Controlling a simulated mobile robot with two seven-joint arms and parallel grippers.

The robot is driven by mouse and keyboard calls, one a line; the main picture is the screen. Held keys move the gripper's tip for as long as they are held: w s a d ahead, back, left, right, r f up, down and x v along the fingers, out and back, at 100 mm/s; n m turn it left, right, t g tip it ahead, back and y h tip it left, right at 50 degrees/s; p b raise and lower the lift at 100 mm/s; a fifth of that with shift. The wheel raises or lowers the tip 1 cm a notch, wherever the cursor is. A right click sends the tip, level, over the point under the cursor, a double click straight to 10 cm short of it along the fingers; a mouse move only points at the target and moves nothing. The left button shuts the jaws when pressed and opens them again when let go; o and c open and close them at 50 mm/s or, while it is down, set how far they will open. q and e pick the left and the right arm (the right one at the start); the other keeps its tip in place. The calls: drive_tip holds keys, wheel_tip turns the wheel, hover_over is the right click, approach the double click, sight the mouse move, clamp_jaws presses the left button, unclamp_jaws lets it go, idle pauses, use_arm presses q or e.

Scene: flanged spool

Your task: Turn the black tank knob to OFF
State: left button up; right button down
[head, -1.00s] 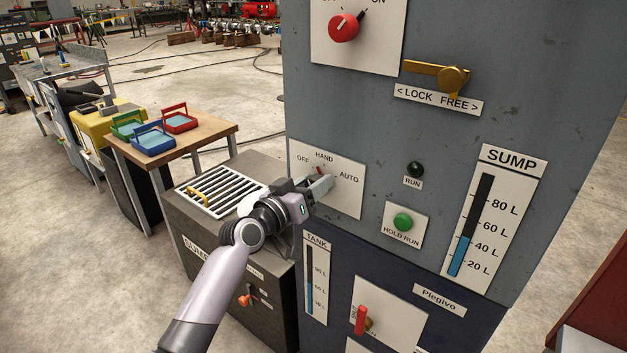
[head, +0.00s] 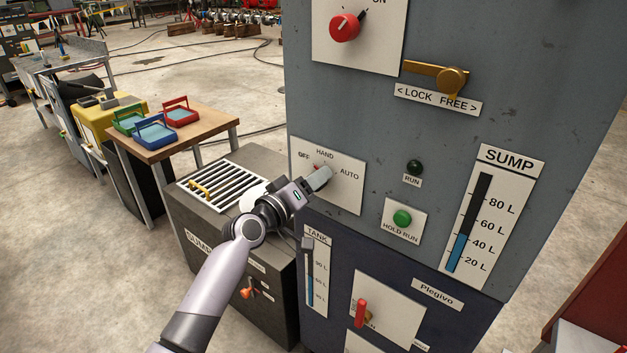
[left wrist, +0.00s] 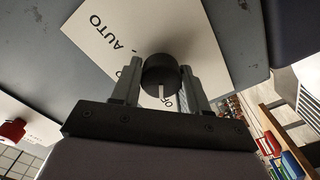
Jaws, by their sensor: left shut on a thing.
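The black tank knob (left wrist: 161,70) sits on a white plate (head: 347,190) marked OFF, HAND and AUTO on the grey cabinet. My left gripper (head: 322,178) is at this plate and hides most of the knob in the head view. In the left wrist view the fingers of the left gripper (left wrist: 158,88) are on both sides of the knob, shut on it. A pale line on the knob points down the picture, close to the OFF lettering. In the head view a small red mark shows by the fingertips, between OFF and HAND. My right gripper is not in view.
A red knob (head: 344,27) and a brass lever (head: 440,75) are above the plate. A green HOLD RUN button (head: 402,218) is at its right. A red-handled lever (head: 361,313) is below. A dark box with a slatted top (head: 222,189) stands left of the cabinet.

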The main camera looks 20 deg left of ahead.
use_arm(q)
drive_tip(key=shift+a+r, duration=0.15)
drive_tip(key=shift+r, duration=0.05)
drive_tip(key=o, duration=0.9)
drive_tip(key=shift+c, duration=0.2)
drive_tip(key=shift+o, duration=0.7)
drive_tip(key=shift+f, duration=0.1)
drive_tip(key=v, duration=0.7)
drive_tip(key=s+f+m+g+y, duration=0.4)
drive_tip(key=s+f+m+g, duration=0.2)
drive_tip(key=s+f, duration=2)
drive_tip(key=shift+s+d+m+g, duration=0.3)
drive_tip(key=shift+s+d+m, duration=0.2)
drive_tip(key=shift+m, duration=0.3)
